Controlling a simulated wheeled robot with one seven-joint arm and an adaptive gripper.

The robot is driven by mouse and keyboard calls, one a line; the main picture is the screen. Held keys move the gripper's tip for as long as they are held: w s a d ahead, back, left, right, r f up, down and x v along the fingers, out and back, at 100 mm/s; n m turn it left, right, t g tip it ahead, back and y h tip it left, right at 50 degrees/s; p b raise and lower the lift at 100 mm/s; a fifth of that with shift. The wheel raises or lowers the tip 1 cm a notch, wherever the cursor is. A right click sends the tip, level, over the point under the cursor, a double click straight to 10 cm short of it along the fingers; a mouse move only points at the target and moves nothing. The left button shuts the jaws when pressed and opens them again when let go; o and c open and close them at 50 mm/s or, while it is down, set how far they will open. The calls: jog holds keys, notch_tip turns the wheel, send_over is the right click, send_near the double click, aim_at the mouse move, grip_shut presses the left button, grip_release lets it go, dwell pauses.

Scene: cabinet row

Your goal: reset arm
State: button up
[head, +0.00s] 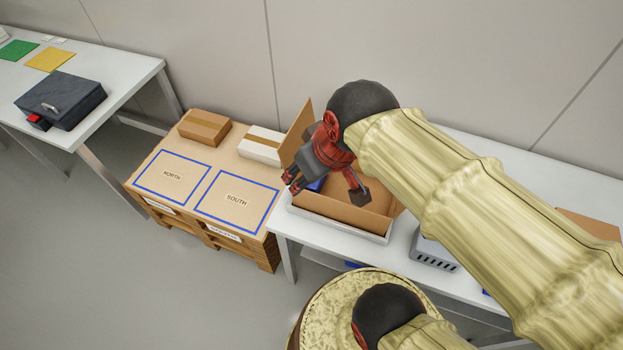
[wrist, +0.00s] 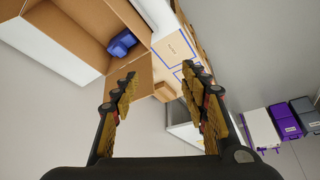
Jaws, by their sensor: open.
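My gripper (head: 322,187) is above the open cardboard box (head: 345,210) on the white table, at the end of my raised arm. In the wrist view its two fingers (wrist: 165,105) are spread wide with nothing between them. The box also shows at the upper left of the wrist view (wrist: 45,40). A blue object (wrist: 122,43) lies inside the box, and part of it shows in the head view (head: 316,185) behind the fingers. I cannot tell from these views whether a fingertip touches the box flap.
A wooden pallet stand (head: 237,202) with blue-outlined NORTH and SOUTH areas stands left of the box. A brown carton (head: 205,127) and a white carton (head: 262,145) sit at its back. A dark case (head: 62,100) lies on the left table. A grey vented bin (head: 432,250) is right of the box.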

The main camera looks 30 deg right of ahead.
jog(key=shift+s+a+r+m+t, duration=0.2)
jog(key=shift+s+m, duration=0.1)
jog(key=shift+s, duration=0.35)
jog(key=shift+s+a+r+m+t, duration=0.1)
jog(key=shift+s+a+r+m, duration=0.15)
jog(key=shift+s, duration=0.4)
